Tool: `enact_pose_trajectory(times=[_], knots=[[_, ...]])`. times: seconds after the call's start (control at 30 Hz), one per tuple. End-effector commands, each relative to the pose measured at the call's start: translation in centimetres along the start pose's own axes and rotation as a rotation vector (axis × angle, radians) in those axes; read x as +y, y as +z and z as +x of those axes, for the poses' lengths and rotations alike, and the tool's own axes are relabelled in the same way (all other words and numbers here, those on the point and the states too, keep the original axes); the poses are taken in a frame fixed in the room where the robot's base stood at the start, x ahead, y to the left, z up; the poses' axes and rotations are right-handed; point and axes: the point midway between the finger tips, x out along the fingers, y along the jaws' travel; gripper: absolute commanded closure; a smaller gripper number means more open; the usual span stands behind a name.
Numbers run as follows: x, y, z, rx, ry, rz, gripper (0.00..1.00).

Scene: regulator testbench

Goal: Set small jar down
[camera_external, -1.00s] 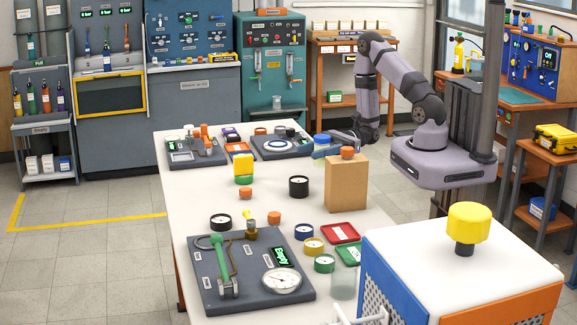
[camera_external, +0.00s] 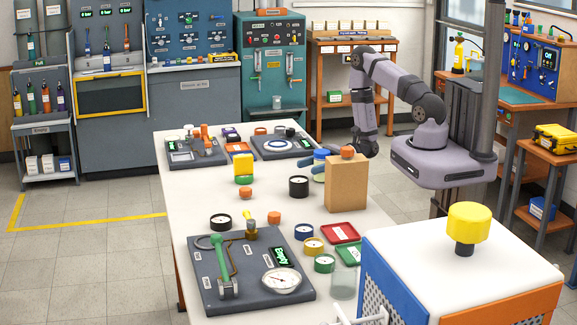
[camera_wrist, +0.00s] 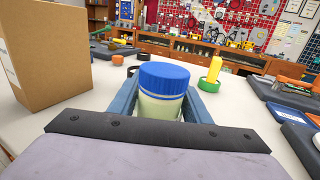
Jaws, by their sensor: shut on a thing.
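The small jar (camera_wrist: 163,78) has a blue lid and a pale greenish body. In the wrist view it stands upright between the two blue fingers of my gripper (camera_wrist: 164,102), which is shut on it. The fingers hide its sides and my wrist hides its bottom. In the external view the jar's blue lid (camera_external: 321,154) shows just left of the tall brown box, low over the white table (camera_external: 215,215). The box and my fingers hide part of the jar there. I cannot tell whether its base touches the table.
A black ring-shaped part (camera_external: 298,186) and a yellow-and-green part (camera_external: 243,167) stand to the left.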

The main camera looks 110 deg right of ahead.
Motion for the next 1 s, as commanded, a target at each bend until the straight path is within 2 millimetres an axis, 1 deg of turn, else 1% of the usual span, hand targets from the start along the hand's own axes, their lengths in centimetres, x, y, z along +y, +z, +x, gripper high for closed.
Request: enact_pose_trajectory(times=[0.13,0.27,0.3,0.37,0.67,0.8,1.0], knots=[[0.0,0.1,0.0,-0.002,0.000,-0.001,0.88],[0.0,-0.3,0.0,-0.001,0.000,0.000,0.88],[0.0,-0.3,0.0,0.000,0.000,0.000,0.52],[0.0,-0.3,0.0,0.000,0.000,0.000,0.38],[0.0,-0.2,0.0,0.000,0.000,0.000,0.38],[0.0,0.3,0.0,0.000,0.000,-0.001,0.38],[-0.2,-0.1,-1.7,0.000,-0.006,-0.001,0.38]])
